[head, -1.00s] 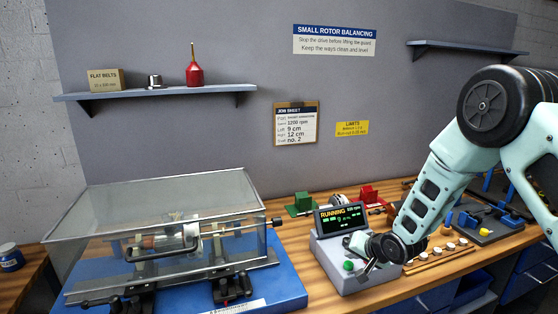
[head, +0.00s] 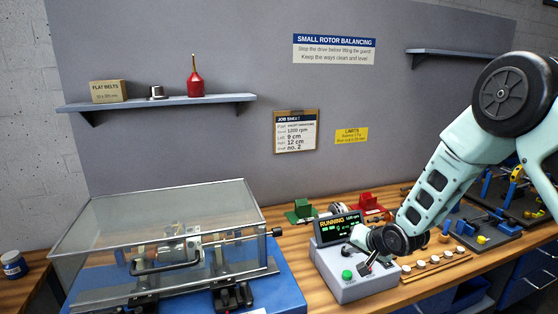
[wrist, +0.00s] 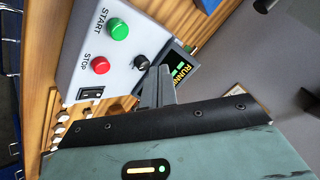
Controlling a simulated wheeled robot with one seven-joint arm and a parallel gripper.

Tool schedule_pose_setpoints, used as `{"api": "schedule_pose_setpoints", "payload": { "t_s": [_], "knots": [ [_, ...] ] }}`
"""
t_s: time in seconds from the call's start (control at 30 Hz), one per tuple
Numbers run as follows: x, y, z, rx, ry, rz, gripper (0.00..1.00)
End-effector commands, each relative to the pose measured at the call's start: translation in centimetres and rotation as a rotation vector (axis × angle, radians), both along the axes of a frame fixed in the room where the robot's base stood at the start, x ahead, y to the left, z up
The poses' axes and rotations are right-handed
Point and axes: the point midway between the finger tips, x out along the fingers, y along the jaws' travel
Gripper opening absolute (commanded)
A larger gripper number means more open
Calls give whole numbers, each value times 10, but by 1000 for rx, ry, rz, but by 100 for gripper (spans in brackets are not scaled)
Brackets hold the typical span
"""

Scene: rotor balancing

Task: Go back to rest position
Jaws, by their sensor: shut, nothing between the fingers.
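My gripper (head: 366,268) is shut and empty. It hangs just above the grey control box (head: 352,292), to the right of the green START button (head: 347,275). In the wrist view the closed fingers (wrist: 158,88) point toward the box's display (wrist: 180,73). The wrist view also shows the green START button (wrist: 117,29), the red STOP button (wrist: 101,65), a black knob (wrist: 141,62) and a black switch (wrist: 90,93). The display (head: 340,227) reads RUNNING in the head view.
A clear guard (head: 90,235) covers the rotor machine on a blue base (head: 285,290) at left. Right of the box lie a wooden strip with several pale pieces (head: 433,265) and a grey tray (head: 490,236).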

Motion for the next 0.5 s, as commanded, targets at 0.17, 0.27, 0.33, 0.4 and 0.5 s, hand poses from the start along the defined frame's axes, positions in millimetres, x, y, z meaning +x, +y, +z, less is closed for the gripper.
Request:
{"api": "schedule_pose_setpoints", "payload": {
  "t_s": [0.17,0.27,0.33,0.4,0.5],
  "knots": [
    [0,0,1,0,1,1,0],
    [0,0,1,0,0,0,0],
    [-1,1,2,-2,1,3,0],
    [-9,10,8,-23,13,27,0],
    [-34,30,22,-84,50,94,0]
  ]
}}
